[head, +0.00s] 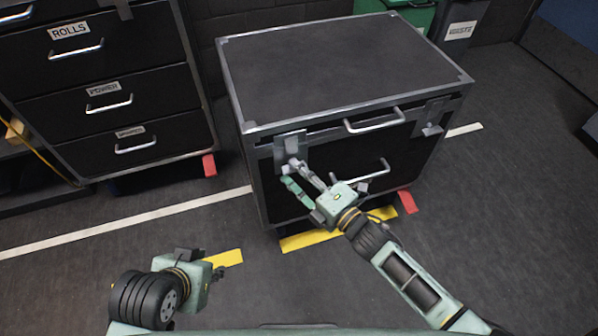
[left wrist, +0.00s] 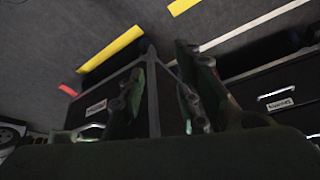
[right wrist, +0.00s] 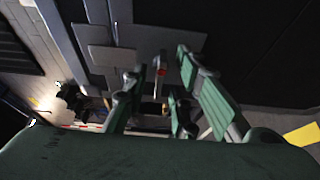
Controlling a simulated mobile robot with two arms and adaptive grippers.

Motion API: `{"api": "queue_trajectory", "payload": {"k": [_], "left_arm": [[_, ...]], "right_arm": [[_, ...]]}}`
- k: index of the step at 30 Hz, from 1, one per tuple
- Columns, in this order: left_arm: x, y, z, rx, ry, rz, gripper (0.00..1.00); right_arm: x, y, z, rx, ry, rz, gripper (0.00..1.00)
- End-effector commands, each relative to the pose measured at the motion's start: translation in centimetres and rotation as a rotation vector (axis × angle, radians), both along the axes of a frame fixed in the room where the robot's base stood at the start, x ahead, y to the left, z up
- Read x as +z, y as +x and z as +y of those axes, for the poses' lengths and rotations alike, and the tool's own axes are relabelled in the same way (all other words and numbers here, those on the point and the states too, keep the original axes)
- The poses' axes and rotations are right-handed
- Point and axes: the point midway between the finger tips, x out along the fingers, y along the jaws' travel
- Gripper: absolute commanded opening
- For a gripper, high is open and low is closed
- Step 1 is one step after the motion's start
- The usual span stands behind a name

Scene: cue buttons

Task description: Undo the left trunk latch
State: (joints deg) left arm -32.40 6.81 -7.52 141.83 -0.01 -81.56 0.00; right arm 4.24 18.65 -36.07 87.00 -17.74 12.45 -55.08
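The black trunk (head: 345,65) has metal edges and a closed lid. Its left latch (head: 290,146) is a grey plate across the lid seam, partly hidden by my right gripper (head: 294,177). In the right wrist view the left latch (right wrist: 115,57) fills the top middle, with a small red-tipped lever (right wrist: 160,72) ahead of the spread fingers (right wrist: 157,85). My right gripper is open; I cannot tell whether it touches the lever. The right latch (head: 432,120) sits at the trunk's right front. My left gripper (head: 218,272) is low, away from the trunk; its fingers (left wrist: 162,72) are apart and empty.
A black drawer cabinet (head: 105,85) with labelled drawers stands at the left. The trunk has a front lid handle (head: 374,120) between the latches. A green bin (head: 415,14) and a waste bin (head: 460,30) stand behind. Floor between cabinet and trunk is clear.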

Motion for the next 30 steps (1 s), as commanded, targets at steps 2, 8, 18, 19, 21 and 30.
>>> {"api": "queue_trajectory", "payload": {"k": [2, 8, 18, 19, 21, 30], "left_arm": [[0.0, 0.0, 0.0, 0.000, 0.000, 0.000, 0.30], [0.0, 0.0, 0.0, 0.000, 0.000, 0.000, 0.30], [0.0, 0.0, 0.0, 0.000, 0.001, 0.000, 0.30], [0.0, 0.0, 0.0, 0.000, 0.001, -0.001, 0.30], [-0.1, 0.2, 0.0, 0.000, -0.001, -0.008, 0.30], [1.8, 4.8, -1.6, -0.018, -0.048, -0.221, 0.30]], "right_arm": [[0.0, 0.0, 0.0, 0.000, 0.000, 0.000, 0.22], [0.0, 0.0, 0.0, 0.000, 0.000, 0.000, 0.05], [-0.3, -0.1, -0.1, -0.001, -0.001, 0.006, 0.00], [-0.3, -0.1, -0.1, -0.001, 0.001, 0.006, 0.00], [-0.4, -0.1, -0.1, -0.001, 0.009, 0.011, 0.00], [-0.9, -0.2, -0.1, -0.003, 0.136, 0.055, 0.00]]}}
